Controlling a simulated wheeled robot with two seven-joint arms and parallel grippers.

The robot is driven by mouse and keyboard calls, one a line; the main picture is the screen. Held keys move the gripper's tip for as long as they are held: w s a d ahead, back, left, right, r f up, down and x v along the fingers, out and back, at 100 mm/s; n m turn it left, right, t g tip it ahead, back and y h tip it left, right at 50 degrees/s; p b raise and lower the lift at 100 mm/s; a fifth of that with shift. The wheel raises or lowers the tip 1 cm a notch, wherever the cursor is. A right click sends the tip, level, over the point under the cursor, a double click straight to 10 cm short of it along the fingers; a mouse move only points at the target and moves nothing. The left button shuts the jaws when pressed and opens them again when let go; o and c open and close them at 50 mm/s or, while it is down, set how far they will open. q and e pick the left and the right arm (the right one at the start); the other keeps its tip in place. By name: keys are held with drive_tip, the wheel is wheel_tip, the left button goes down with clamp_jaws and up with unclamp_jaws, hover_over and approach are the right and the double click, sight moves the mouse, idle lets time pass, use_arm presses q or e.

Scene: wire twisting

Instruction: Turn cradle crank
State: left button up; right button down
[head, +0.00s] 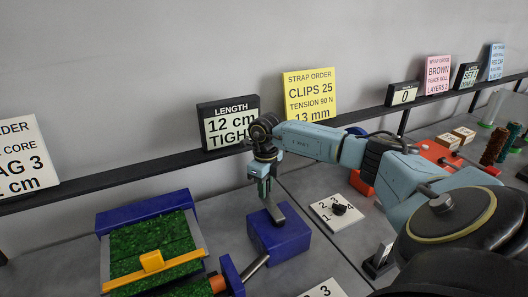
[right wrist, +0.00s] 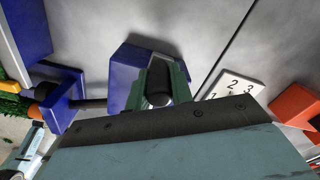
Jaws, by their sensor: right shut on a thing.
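The cradle (head: 150,215) is at the lower left of the head view, a blue frame with a green bed and a yellow bar across it. A blue box (head: 290,243) stands to its right and also shows in the right wrist view (right wrist: 124,68). A metal rod (head: 255,267) runs between this box and a blue plate (head: 232,277). My right gripper (head: 266,196) is over the box, its fingers around a dark round grip (right wrist: 158,92), likely the crank handle. The fingers partly hide the grip. My left gripper does not show in the head view.
A white numbered dial (head: 322,213) lies right of the blue box, with a red block (head: 361,184) behind it. A black rail (head: 120,178) along the wall carries signs, including a yellow card (head: 310,92). Grey table is bare between box and dial.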

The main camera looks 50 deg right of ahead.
drive_tip(key=shift+d, duration=0.1)
drive_tip(key=c, duration=1.2)
unclamp_jaws()
drive_tip(key=shift+c, duration=0.2)
wheel_tip(320, 180, up, 13)
drive_tip(key=shift+r+p, duration=0.2)
drive_tip(key=shift+p, duration=0.15)
drive_tip(key=shift+s, duration=0.1)
